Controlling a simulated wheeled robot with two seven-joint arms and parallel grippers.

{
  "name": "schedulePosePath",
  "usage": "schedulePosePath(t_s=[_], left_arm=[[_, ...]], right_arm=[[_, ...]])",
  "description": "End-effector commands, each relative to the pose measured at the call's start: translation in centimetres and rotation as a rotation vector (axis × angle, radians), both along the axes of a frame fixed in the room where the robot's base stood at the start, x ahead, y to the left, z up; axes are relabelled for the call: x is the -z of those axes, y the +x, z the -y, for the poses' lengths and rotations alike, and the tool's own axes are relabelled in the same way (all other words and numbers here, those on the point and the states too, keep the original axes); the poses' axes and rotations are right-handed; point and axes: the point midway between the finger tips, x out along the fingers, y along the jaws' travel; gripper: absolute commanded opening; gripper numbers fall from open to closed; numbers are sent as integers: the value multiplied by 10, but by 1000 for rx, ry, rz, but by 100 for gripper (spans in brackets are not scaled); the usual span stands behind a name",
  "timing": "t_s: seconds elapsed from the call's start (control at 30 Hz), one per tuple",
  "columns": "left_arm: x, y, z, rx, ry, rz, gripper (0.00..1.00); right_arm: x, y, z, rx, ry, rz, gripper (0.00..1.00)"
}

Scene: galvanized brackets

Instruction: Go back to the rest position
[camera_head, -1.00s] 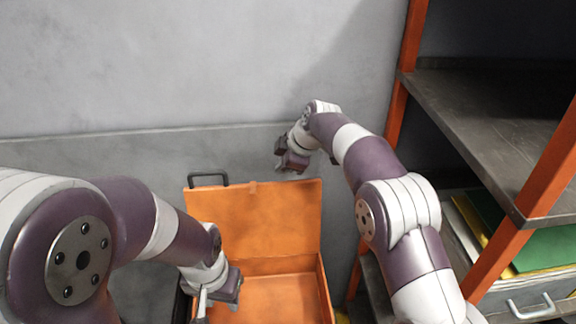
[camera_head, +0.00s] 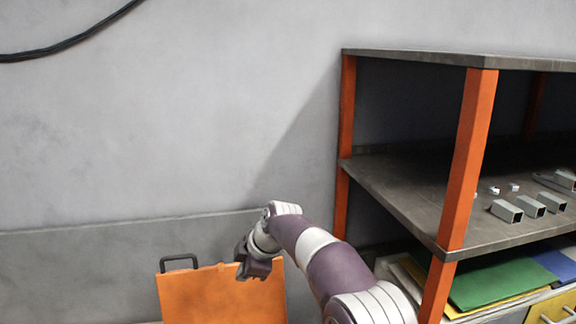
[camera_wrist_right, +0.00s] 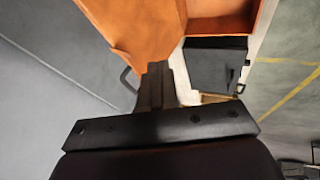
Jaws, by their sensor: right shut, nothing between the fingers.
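My right gripper (camera_head: 252,262) is in front of the raised orange lid of a case in the head view. Its fingers also show in the right wrist view (camera_wrist_right: 155,82), shut together with nothing between them. My right arm reaches in from the lower right of the head view. My left gripper and left arm are not in the head view now. The orange case lid (camera_head: 205,292) stands open with a black handle at its top. The open orange case (camera_wrist_right: 222,27) shows at the top of the right wrist view.
A shelf rack with orange posts (camera_head: 468,160) stands at the right, close to my right arm. Its middle board (camera_head: 400,190) carries several grey brackets (camera_head: 530,206). Coloured folders (camera_head: 500,280) lie below. A grey wall fills the left, and a black cable (camera_head: 75,42) hangs there.

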Motion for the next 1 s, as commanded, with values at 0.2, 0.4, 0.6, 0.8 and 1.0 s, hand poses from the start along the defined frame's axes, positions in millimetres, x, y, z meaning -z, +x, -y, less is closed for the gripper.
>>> schedulePosePath(t_s=[0.2,0.4,0.6,0.8,1.0], left_arm=[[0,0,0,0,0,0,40],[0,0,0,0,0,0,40],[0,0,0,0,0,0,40],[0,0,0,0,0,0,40],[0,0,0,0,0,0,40]], right_arm=[[2,6,1,174,61,-52,0],[47,-7,18,431,74,-194,0],[88,-44,68,768,65,-337,0],[118,-122,152,1177,49,-462,0],[133,-257,244,1547,19,-551,0]])
